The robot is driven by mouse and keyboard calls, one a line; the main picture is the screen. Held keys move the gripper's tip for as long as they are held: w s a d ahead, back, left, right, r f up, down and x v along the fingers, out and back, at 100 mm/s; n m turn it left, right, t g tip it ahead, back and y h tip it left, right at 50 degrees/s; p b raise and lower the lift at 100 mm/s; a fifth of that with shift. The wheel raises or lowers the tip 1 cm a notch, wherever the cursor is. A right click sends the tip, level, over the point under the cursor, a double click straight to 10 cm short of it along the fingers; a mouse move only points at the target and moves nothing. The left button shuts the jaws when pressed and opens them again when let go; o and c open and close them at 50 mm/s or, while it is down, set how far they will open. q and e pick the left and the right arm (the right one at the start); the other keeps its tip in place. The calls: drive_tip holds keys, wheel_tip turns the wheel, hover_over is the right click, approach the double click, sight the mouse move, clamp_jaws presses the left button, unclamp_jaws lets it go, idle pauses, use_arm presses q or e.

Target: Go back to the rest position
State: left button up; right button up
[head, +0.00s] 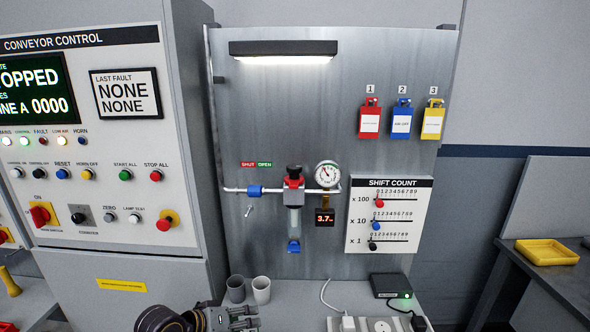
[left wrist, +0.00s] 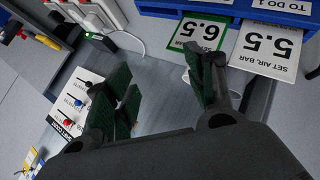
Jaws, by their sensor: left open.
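My left gripper (head: 243,318) shows at the bottom edge of the head view, low in front of the panel, near two grey cups. In the left wrist view my left gripper (left wrist: 165,88) has its dark green-padded fingers spread apart, with nothing between them. Two cards show beyond the fingers there: a green-edged card (left wrist: 203,33) reading 6.5 and a white card (left wrist: 264,48) reading SET AIR, BAR 5.5. My right gripper is in neither view.
Two grey cups (head: 262,290) stand on the bench below the regulator (head: 294,190). A black box (head: 391,285) with a green light and white sockets are to the right. The conveyor control cabinet (head: 90,130) stands left. A yellow tray (head: 546,252) lies on the right-hand table.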

use_arm(q)
drive_tip(key=s+a+f+m+g+y, duration=0.25)
drive_tip(key=s+a+f, duration=0.2)
drive_tip(key=s, duration=0.55)
drive_tip(key=s+a+f+m+g+y, duration=0.1)
drive_tip(key=s+a+f+y, duration=0.4)
drive_tip(key=s, duration=0.5)
wheel_tip(320, 180, down, 33)
drive_tip(key=s+d+g, duration=0.1)
drive_tip(key=s+g, duration=0.1)
drive_tip(key=s+a+f, duration=0.2)
drive_tip(key=s+f, duration=0.8)
drive_tip(key=s, duration=0.1)
drive_tip(key=s+a+f, duration=0.2)
drive_tip(key=s+f, duration=0.8)
drive_tip(key=s, duration=0.1)
drive_tip(key=shift+s+f+g+h, duration=0.15)
drive_tip(key=shift+f+g+h, duration=0.2)
drive_tip(key=shift+g, duration=0.1)
drive_tip(key=shift+m, duration=0.25)
idle(1.5)
